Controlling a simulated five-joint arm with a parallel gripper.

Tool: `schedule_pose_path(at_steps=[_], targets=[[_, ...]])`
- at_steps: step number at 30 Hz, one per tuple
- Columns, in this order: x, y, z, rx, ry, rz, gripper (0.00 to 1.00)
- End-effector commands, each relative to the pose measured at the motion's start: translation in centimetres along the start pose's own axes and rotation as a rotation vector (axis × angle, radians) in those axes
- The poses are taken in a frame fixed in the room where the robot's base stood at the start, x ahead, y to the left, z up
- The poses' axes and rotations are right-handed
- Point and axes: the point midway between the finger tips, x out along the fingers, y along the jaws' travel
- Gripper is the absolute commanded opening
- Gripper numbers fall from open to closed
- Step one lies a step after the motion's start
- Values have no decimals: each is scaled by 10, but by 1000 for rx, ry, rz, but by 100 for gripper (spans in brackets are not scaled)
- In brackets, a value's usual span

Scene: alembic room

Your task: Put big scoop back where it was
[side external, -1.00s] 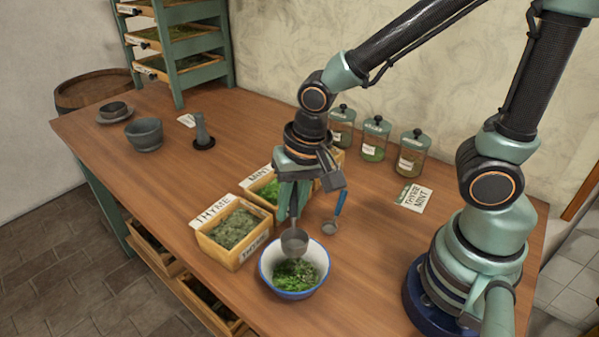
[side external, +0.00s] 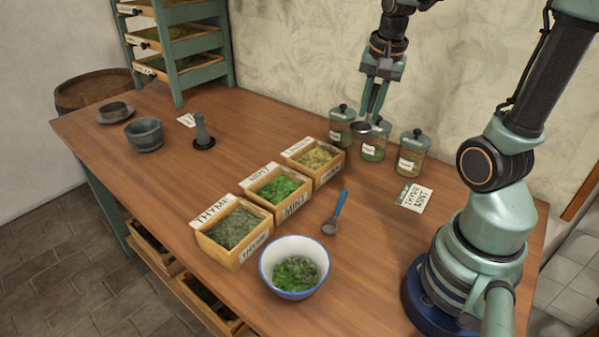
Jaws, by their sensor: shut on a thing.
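My gripper (side external: 371,113) is shut on the big scoop (side external: 361,128), a grey metal scoop whose bowl hangs below the fingers. It is held up in the air toward the back of the table, and in the picture its bowl overlaps the glass jars. The scoop's handle is mostly hidden between the fingers. A smaller scoop with a blue handle (side external: 336,212) lies on the table, right of the herb boxes. A white bowl with a blue rim (side external: 267,272) stands at the front and holds green herbs.
Wooden boxes labelled thyme (side external: 232,236) and mint (side external: 279,190), and a third box (side external: 317,161), stand in a row. Several lidded jars, one at the right (side external: 412,153), line the back beside a card (side external: 414,198).

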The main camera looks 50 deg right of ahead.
Motion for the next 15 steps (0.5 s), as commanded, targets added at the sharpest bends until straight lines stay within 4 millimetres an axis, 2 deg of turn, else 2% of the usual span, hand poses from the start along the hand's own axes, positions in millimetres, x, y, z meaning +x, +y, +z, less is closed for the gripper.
schedule_pose_path(at_steps=[1,3,8,11,15], targets=[[-5,9,-11,36,9,3,0],[-9,19,-20,67,13,10,0],[-12,31,-30,102,17,18,0],[0,34,-29,107,14,22,0],[31,39,-23,106,11,24,0]])
